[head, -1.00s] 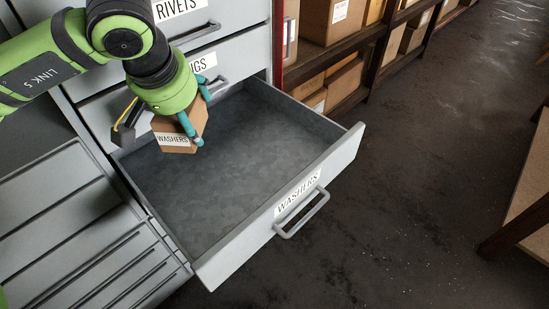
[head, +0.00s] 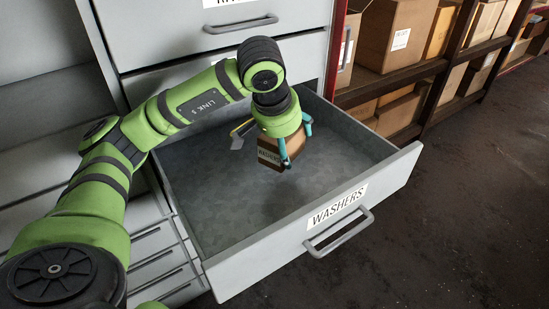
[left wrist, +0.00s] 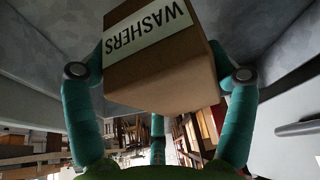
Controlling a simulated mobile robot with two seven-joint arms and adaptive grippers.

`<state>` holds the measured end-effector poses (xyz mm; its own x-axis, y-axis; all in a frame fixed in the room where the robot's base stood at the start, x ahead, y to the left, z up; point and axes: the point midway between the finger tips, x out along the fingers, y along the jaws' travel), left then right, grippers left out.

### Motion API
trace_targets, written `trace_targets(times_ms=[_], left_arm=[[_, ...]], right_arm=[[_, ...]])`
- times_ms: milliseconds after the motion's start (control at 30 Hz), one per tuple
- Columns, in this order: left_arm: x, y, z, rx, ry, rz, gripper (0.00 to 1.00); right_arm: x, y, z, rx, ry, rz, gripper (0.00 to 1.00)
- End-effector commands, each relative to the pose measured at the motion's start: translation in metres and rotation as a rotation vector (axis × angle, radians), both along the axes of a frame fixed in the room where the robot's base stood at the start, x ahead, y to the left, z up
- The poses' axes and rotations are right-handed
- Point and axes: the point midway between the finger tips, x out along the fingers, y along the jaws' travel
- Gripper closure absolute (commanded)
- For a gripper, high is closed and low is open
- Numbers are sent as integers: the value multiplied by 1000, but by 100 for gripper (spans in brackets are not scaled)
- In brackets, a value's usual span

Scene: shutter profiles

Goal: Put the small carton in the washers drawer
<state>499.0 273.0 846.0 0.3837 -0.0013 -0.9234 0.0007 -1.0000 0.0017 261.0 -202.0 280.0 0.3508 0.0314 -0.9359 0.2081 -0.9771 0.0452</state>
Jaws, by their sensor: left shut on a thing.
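The small carton (head: 268,158) is a brown box with a white WASHERS label. My left gripper (head: 294,140) is shut on it, with teal fingers on its sides. In the left wrist view the carton (left wrist: 165,75) sits between both fingers, its label upside down. The washers drawer (head: 250,250) is pulled out, with a WASHERS label and a bar handle on its front. My right gripper is out of view.
Closed grey drawers (head: 200,80) stand above the open one, behind my left arm. A shelf rack (head: 450,70) with cardboard boxes is at the right. The drawer's front half is empty, and the floor (head: 470,200) to its right is clear.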

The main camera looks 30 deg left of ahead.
Motion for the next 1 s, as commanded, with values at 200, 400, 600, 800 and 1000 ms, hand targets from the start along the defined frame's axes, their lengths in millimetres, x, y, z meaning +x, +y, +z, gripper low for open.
trace_targets(times_ms=[200, 400, 600, 800, 1000], left_arm=[[6, 32, -20, -1, -1, 2, 59], [7, 37, -31, -1, -1, -1, 59], [6, 37, -60, -1, 0, -1, 59], [7, 36, -62, -1, -4, -1, 59], [6, 36, -67, -1, -2, -1, 12]], right_arm=[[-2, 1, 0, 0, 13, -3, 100], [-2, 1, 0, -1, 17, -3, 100], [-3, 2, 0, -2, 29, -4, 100], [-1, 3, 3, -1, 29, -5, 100], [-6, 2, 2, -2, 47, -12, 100]])
